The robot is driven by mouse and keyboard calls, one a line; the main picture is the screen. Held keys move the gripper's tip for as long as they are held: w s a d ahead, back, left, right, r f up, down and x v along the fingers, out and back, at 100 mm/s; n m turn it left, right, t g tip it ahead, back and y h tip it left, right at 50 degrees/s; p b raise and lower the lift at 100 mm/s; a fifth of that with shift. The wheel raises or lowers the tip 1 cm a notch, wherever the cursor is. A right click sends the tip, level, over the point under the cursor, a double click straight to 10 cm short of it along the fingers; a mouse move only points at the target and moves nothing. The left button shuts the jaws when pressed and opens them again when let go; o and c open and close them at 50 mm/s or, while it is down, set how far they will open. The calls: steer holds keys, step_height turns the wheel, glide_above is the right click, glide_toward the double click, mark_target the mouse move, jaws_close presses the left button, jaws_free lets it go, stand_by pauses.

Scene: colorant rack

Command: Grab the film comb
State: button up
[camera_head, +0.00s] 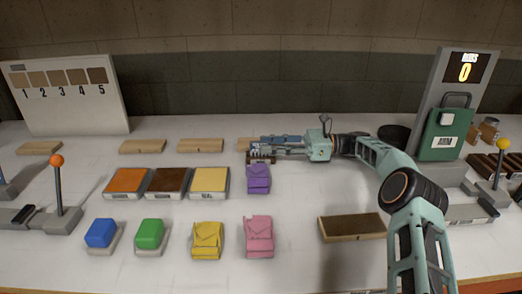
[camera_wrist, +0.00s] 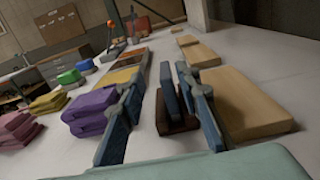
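A small dark brown block (camera_wrist: 176,120), apparently the film comb, stands between my fingers in the wrist view. A thin blue upright piece (camera_wrist: 167,88) rises from it; I cannot tell whether it is part of the comb. In the head view the dark block (camera_head: 261,158) sits at the back middle of the table, partly hidden by my gripper (camera_head: 272,146). My gripper (camera_wrist: 165,115) is open, with one blue-padded finger on each side of the block. A clear gap shows on the left; the right finger is close, and contact there cannot be told.
A purple pack (camera_head: 258,179) lies just in front of the block. A tan wooden block (camera_wrist: 245,105) lies close to my right finger in the wrist view. Yellow, brown and orange-topped boxes (camera_head: 210,181) stand left.

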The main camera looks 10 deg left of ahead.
steer(key=x, duration=0.8)
steer(key=shift+w+a, duration=0.3)
steer(key=shift+a, duration=0.05)
jaws_close()
